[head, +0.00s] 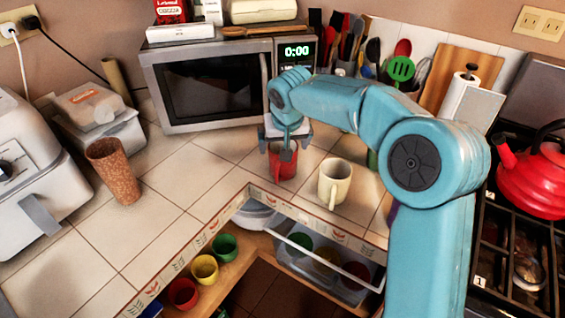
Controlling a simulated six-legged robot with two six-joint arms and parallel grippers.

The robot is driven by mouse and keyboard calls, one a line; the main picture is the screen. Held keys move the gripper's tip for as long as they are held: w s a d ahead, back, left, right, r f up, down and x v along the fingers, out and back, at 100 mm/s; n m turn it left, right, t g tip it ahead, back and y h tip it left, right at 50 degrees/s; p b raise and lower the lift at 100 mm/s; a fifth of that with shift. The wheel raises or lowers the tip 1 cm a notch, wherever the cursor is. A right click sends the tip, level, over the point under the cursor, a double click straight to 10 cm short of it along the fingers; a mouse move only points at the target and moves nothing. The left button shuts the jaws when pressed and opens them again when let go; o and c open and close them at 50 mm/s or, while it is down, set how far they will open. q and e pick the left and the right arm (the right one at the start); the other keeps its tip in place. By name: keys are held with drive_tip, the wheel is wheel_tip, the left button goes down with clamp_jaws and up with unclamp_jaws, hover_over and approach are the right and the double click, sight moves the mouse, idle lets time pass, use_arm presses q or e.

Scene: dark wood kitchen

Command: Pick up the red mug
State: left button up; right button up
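The red mug (283,168) stands upright on the tiled counter (190,180), in front of the microwave. My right gripper (286,148) is at the mug from above, pointing down, with its fingers over the mug's top and near side. Part of the mug is hidden behind the gripper. I cannot tell whether the fingers are open or closed on it. My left gripper is not in the head view.
A cream mug (334,182) stands close to the right of the red mug. A microwave (215,85) is behind. A brown cup (113,170) stands at left. An open drawer (330,262) with cups lies below the counter edge. A red kettle (535,180) is at right.

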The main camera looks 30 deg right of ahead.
sight(282, 164)
drive_tip(key=x, duration=0.4)
drive_tip(key=shift+w+d+f, duration=0.1)
drive_tip(key=shift+d+f, duration=0.05)
drive_tip(key=shift+f, duration=0.15)
drive_tip(key=c, duration=0.9)
drive_tip(key=shift+c, duration=1)
drive_tip(key=shift+r, duration=0.2)
